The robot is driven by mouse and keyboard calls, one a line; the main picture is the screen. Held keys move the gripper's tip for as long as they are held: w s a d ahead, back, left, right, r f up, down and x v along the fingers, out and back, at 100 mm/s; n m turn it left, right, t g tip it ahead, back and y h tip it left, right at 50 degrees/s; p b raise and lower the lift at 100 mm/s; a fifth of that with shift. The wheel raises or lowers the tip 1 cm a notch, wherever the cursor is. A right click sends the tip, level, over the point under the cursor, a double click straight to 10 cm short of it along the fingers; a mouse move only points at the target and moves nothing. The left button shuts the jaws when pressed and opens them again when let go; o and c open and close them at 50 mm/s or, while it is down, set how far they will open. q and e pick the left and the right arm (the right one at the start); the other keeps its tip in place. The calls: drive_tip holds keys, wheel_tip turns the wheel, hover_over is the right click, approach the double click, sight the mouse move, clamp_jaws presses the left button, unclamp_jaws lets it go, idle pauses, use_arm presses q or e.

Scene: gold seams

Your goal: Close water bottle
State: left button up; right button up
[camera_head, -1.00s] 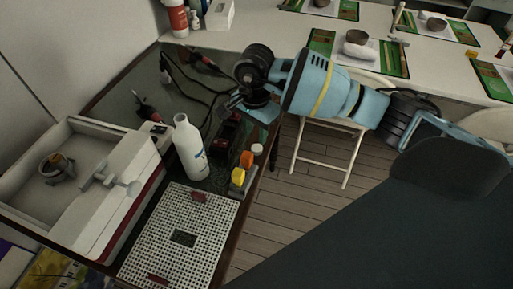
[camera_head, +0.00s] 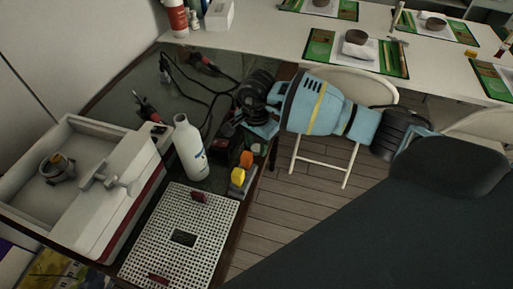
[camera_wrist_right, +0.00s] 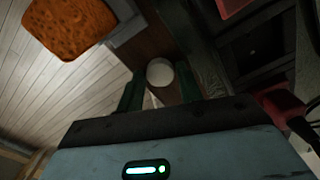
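A white water bottle (camera_head: 190,148) stands upright on the dark table beside the white machine; its top shows no separate cap that I can make out. A small round white cap (camera_wrist_right: 160,72) lies on the table edge in the right wrist view. My right gripper (camera_wrist_right: 160,90) is open, with its two green fingers on either side of the cap and gaps between. In the head view the right gripper (camera_head: 262,132) points down near the table's right edge, right of the bottle, and largely hides the cap. My left gripper is in neither view.
An orange block (camera_head: 246,159) and a yellow block (camera_head: 238,177) lie right of the bottle; the orange one also shows in the wrist view (camera_wrist_right: 68,27). A white perforated plate (camera_head: 165,245) lies in front. Black cables (camera_head: 190,90) lie behind. A white machine (camera_head: 110,190) stands left.

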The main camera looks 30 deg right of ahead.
sight(256, 147)
drive_tip(key=shift+c, duration=0.4)
drive_tip(key=c, duration=0.5)
drive_tip(key=shift+r, duration=0.1)
drive_tip(key=shift+r, duration=0.6)
wheel_tip(256, 147, up, 2)
drive_tip(key=shift+r, duration=0.2)
drive_tip(key=shift+s+d+r+b, duration=0.2)
drive_tip(key=shift+s+d, duration=1)
drive_tip(key=shift+s, duration=1.2)
drive_tip(key=shift+s+d+r+b, duration=0.2)
drive_tip(key=shift+s+d, duration=0.95)
drive_tip(key=shift+s, duration=1.25)
drive_tip(key=shift+s+d+r+b, duration=0.2)
drive_tip(key=shift+s+d, duration=1)
drive_tip(key=shift+s, duration=1.2)
